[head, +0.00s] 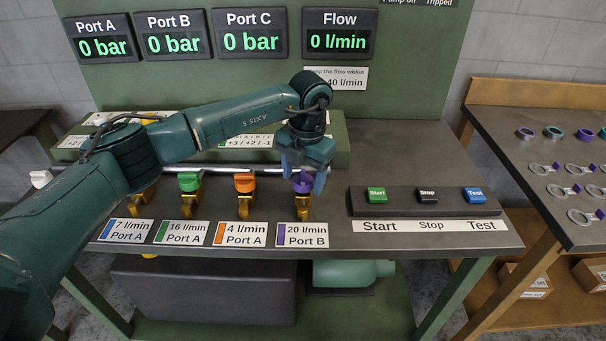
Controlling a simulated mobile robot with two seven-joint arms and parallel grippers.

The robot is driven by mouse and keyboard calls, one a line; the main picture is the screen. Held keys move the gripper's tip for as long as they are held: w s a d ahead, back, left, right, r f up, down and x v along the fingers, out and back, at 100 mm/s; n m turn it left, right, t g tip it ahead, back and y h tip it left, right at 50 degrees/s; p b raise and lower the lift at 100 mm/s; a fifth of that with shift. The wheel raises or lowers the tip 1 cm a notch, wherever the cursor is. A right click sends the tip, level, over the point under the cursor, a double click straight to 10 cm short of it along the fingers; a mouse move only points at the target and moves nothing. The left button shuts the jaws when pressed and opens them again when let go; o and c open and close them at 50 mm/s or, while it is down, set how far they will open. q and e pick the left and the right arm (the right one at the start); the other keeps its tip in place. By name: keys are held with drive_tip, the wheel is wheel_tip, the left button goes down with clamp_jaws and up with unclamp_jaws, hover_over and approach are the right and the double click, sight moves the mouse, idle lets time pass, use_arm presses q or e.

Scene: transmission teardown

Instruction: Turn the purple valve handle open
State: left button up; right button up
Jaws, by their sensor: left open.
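The purple valve handle (302,183) sits on a brass valve at the right end of the valve row, above the label "20 l/min Port B" (302,234). My left gripper (304,180) comes down from above, its open fingers around or just beside the purple handle. I cannot tell whether they touch it. The gripper hides part of the handle. The Port A, Port B and Port C displays (176,45) each read 0 bar, and the flow display (340,41) reads 0 l/min. My right gripper is not in view.
A green handle (189,182) and an orange handle (245,183) stand to the left, with a further valve partly behind my arm. A button box with Start (376,195), Stop and Test is on the right. A side table (530,210) holds rings and small parts.

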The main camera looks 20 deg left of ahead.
sight(307, 182)
use_arm(q)
wheel_tip(307, 182, up, 13)
drive_tip(key=d+b, duration=0.1)
drive_tip(key=shift+s, duration=0.15)
idle(0.3)
